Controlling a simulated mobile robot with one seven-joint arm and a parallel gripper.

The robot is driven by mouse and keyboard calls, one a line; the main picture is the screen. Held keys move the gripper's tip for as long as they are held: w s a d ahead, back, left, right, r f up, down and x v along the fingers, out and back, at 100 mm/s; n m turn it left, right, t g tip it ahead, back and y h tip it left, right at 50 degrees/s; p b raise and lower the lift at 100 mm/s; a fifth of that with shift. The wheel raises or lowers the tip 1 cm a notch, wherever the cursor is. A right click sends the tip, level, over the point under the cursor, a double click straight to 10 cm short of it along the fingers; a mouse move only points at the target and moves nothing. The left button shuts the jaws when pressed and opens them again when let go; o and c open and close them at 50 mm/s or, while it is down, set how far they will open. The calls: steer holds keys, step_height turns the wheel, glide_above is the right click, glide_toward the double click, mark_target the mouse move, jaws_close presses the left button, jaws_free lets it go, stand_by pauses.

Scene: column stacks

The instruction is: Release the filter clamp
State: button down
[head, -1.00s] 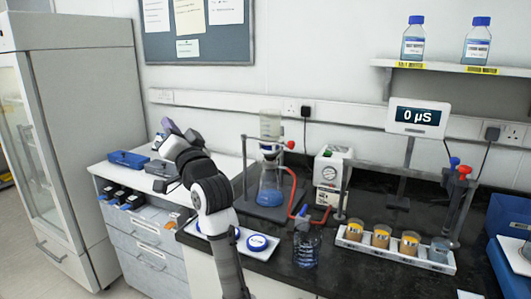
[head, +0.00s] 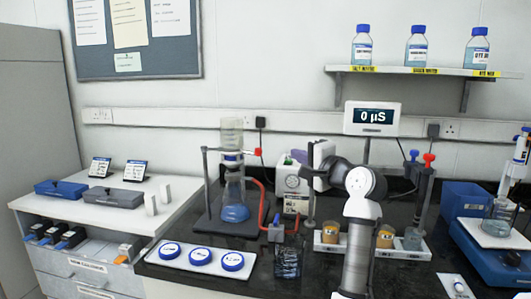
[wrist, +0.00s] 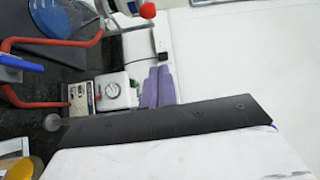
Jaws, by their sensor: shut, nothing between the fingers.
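The glass filter assembly (head: 232,165) stands upright on a dark stand left of centre in the head view. Its clear funnel sits above a flask (head: 236,212) holding blue liquid. A red knob (head: 258,152) is just right of the joint; a red ball also shows at the top of the wrist view (wrist: 147,10). My gripper's purple fingers (wrist: 158,87) are together and empty. In the head view my gripper (head: 298,156) is right of the assembly, apart from it, partly hidden by my arm.
A pump with a gauge (head: 292,182) stands behind a red hose (head: 264,205). A tray (head: 330,246) with amber cups is at right, partly behind my arm. Blue-lidded dishes (head: 200,257) lie on a front-left tray. A meter (head: 371,118) reads 0 µS.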

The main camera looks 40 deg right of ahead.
steer(key=w+a+p, duration=0.3)
steer(key=w+p, duration=0.1)
steer(key=w, duration=0.5)
stand_by(0.7)
stand_by(0.3)
